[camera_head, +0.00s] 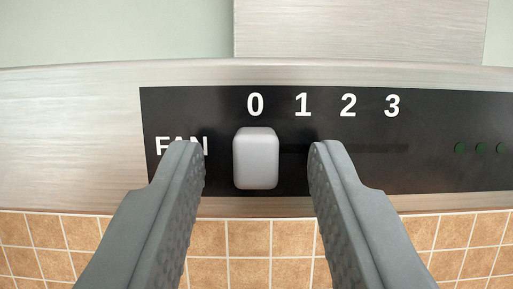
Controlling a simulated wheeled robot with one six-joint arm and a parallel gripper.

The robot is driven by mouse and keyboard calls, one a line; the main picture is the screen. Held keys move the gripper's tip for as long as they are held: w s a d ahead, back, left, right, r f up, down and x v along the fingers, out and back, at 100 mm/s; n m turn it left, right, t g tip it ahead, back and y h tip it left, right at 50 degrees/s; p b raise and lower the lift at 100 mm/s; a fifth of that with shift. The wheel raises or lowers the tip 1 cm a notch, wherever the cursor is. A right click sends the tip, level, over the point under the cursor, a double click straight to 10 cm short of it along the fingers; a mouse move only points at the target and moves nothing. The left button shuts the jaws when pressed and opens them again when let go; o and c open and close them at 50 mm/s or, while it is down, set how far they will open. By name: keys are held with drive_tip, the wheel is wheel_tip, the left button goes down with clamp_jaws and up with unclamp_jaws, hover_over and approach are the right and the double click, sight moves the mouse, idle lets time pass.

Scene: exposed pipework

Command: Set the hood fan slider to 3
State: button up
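The fan slider knob (256,159) is a light grey rounded block on the hood's black control panel (430,172). It stands under the white 0 mark (255,104). The marks 1, 2 and 3 (392,105) follow to its right, above a dark slot (370,148) that runs right from the knob. My gripper (256,160) is open, with one dark grey finger on each side of the knob. Gaps show between the knob and both fingers. The left finger partly covers the FAN label (162,146).
The brushed-metal hood front (70,130) surrounds the panel. Several small dark green dots (481,148) sit at the panel's right. Tan tiles (248,238) show below, and a metal duct (360,30) rises above against a pale green wall (115,30).

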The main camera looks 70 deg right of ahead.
sight(394, 141)
drive_tip(key=shift+c, duration=0.3)
clamp_jaws()
drive_tip(key=s, duration=0.2)
drive_tip(key=s+d, duration=0.1)
drive_tip(key=s, duration=0.1)
drive_tip(key=s+d, duration=0.1)
drive_tip(key=s, duration=0.1)
drive_tip(key=shift+d, duration=0.1)
drive_tip(key=shift+o, duration=0.3)
unclamp_jaws()
